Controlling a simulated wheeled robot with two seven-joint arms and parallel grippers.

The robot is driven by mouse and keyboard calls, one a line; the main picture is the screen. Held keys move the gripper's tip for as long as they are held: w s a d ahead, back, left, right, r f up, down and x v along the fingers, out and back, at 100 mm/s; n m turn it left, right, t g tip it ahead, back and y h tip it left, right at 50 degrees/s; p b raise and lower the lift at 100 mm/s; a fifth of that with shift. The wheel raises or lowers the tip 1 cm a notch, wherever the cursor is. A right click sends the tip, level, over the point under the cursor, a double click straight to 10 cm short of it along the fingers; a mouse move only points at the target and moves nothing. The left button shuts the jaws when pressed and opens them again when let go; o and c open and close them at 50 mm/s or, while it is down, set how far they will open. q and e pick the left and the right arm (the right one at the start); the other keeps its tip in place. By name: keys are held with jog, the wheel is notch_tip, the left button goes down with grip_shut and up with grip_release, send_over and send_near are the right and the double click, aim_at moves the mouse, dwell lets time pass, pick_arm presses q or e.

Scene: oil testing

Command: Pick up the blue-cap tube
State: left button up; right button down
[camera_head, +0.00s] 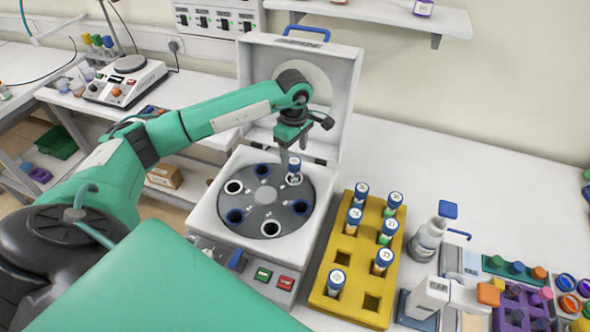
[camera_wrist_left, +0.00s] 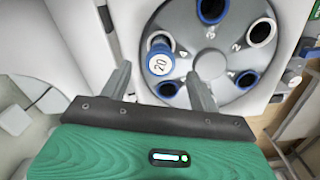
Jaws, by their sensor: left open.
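A blue-cap tube (camera_head: 294,164) stands in a hole of the centrifuge's round grey rotor (camera_head: 265,197), at its far right side. The left wrist view shows its blue cap (camera_wrist_left: 158,44) and a white round top marked 20. My left gripper (camera_head: 290,155) is over the rotor at this tube. It is open, with one finger on each side of the cap in the left wrist view (camera_wrist_left: 159,69). I cannot tell whether a finger touches the tube. More blue-cap tubes (camera_head: 353,216) stand in the yellow rack (camera_head: 325,262). My right gripper is not in view.
The centrifuge's raised lid (camera_head: 345,75) stands behind my left gripper. Right of the rack are a white bottle (camera_head: 428,240), another white device (camera_head: 428,298) and a purple rack (camera_head: 520,305). The table (camera_head: 480,170) behind them is clear.

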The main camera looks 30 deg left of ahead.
aim_at(293, 160)
pick_arm(q)
jog(key=shift+s+f+p, duration=0.15)
jog(key=shift+f+p, duration=0.4)
jog(key=shift+p, duration=0.2)
notch_tip(293, 160, down, 3)
jog(key=shift+f+p, duration=0.1)
jog(key=shift+p, duration=0.8)
jog(key=shift+f, duration=0.4)
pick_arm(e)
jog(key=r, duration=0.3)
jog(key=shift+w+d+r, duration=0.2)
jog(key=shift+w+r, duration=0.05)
pick_arm(q)
jog(key=shift+c, duration=0.2)
jog(key=shift+a, duration=0.1)
jog(key=c, duration=1)
